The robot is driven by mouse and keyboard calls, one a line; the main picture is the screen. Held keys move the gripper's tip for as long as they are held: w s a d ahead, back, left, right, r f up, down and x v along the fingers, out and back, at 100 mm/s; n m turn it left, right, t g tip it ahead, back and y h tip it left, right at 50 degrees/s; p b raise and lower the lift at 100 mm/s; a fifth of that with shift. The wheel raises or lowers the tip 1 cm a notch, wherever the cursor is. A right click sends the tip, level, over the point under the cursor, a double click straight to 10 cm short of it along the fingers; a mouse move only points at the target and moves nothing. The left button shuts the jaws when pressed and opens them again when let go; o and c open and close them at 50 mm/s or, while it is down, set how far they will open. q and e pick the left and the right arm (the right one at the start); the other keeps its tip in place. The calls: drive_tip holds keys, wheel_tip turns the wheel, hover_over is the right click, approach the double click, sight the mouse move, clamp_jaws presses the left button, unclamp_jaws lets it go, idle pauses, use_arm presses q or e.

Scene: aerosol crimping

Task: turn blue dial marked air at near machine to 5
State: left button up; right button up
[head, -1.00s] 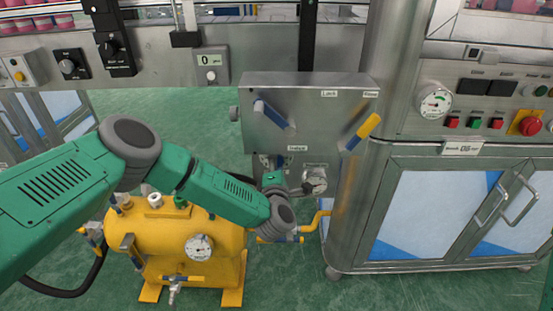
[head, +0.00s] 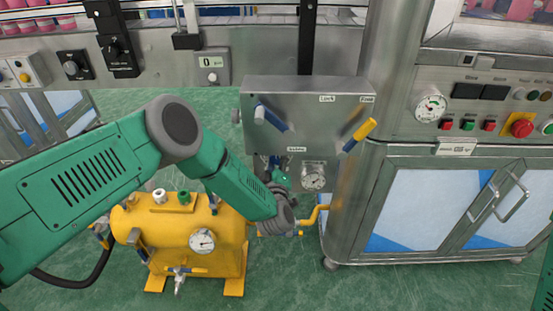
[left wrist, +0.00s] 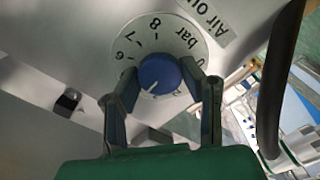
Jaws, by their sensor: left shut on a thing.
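In the left wrist view the blue dial (left wrist: 159,74) sits on a white round scale (left wrist: 178,35) marked bar, with 6, 7 and 8 readable. Its white pointer mark faces the lower left of the picture, where my finger covers part of the scale. My left gripper (left wrist: 161,80) is shut on the dial, one finger on each side. A label beginning "Air" (left wrist: 203,12) is beside the scale. In the head view my left wrist reaches below the steel control box (head: 305,90), and the dial is hidden there. My right gripper is out of view.
A yellow tank (head: 170,255) with a gauge (head: 202,240) stands below my left arm. A pressure gauge (head: 314,175) hangs under the box, close to my wrist. A lever with a yellow end (head: 360,135) sticks out from the box. A steel cabinet (head: 430,205) stands at right.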

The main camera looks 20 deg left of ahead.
use_arm(q)
drive_tip(key=m, duration=0.3)
drive_tip(key=shift+s+d+f+m+p, duration=0.15)
drive_tip(key=shift+f+m+p, duration=0.1)
drive_tip(key=shift+m+p, duration=0.15)
drive_tip(key=shift+f+m, duration=0.1)
drive_tip(key=shift+m, duration=1.3)
drive_tip(key=o, duration=1.1)
drive_tip(key=shift+o, duration=0.2)
drive_tip(key=v, duration=1.2)
drive_tip(key=shift+m, duration=0.3)
